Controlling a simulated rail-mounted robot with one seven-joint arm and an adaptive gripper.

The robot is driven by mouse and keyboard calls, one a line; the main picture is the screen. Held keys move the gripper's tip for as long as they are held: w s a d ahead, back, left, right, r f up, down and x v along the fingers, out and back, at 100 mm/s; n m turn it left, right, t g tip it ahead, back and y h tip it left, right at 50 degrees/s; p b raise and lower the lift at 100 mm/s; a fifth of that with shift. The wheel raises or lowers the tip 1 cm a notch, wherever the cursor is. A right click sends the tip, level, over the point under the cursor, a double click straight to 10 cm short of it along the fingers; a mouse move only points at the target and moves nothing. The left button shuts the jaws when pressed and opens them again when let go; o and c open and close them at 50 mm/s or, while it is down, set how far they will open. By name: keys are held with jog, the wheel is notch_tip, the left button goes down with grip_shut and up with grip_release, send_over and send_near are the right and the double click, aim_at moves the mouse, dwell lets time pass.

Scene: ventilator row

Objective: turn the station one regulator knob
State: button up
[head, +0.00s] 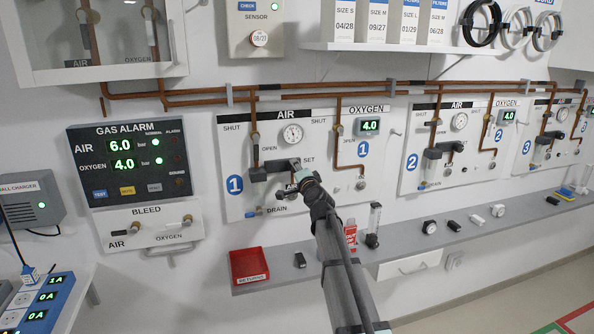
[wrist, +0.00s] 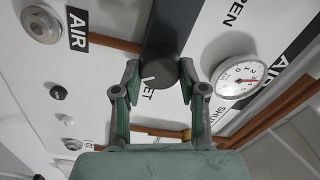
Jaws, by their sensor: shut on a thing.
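The station one panel (head: 237,150) is white with a blue 1. Its regulator is a dark body (head: 268,171) on the copper pipe, left of the SET label. In the wrist view the regulator knob (wrist: 164,73) is a dark round end between my two fingers. My gripper (head: 297,175) is at the right end of the regulator and hides the knob in the head view. In the wrist view my gripper (wrist: 158,82) has a finger on each side of the knob, shut on it. The station one gauge (head: 292,134) also shows in the wrist view (wrist: 240,76).
A red tray (head: 249,266) and small parts sit on the shelf (head: 420,247) below. A flowmeter tube (head: 374,222) stands right of my arm. Copper pipes cross above the panel. The drain valve (head: 254,212) is below left.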

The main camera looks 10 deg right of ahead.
jog(key=o, duration=1.1)
jog(key=shift+w, duration=0.1)
jog(key=shift+o, duration=0.2)
jog(key=s+d, duration=0.1)
jog(key=s, duration=1.1)
jog(key=shift+d+f, duration=0.25)
